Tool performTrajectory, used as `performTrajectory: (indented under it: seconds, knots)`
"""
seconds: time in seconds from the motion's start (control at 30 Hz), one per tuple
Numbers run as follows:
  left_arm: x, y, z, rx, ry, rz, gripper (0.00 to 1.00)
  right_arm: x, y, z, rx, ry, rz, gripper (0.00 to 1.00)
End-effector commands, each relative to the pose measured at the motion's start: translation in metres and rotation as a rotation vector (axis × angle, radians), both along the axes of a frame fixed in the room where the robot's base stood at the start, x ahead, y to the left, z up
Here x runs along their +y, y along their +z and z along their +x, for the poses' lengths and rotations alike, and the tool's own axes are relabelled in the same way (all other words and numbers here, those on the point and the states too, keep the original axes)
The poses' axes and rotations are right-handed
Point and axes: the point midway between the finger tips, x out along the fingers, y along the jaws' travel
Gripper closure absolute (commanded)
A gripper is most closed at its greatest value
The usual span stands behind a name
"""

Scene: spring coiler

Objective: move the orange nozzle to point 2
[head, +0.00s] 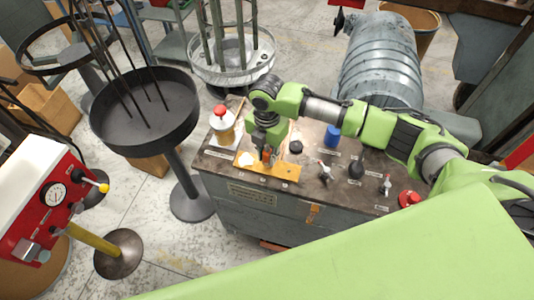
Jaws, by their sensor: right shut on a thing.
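My right gripper (266,156) points down over the front left of the dark workbench top. It is shut on a small orange-brown thing, most likely the orange nozzle (266,158), largely hidden by the fingers. Directly below is a flat orange strip (288,171) along the bench's front edge, with a pale spot at its left end and small labels in front. The numbers are too small to read, so I cannot tell which spot is point 2. I cannot tell whether the nozzle touches the strip. My left gripper is not in view.
A red-capped bottle (222,122) stands left of my gripper. A blue cylinder (332,135), a black knob (295,147), small valves (325,170) and a red button (409,199) are on the bench. A round black tray stand (145,112) is at left, a ribbed grey machine (380,60) behind.

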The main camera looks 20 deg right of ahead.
Motion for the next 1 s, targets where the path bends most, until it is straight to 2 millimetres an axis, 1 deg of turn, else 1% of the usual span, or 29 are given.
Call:
performTrajectory:
  seconds: [1.0]
  knots:
    - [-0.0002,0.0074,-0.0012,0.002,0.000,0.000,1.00,0.0004,0.0007,0.0003,-0.001,0.001,0.001,1.00]
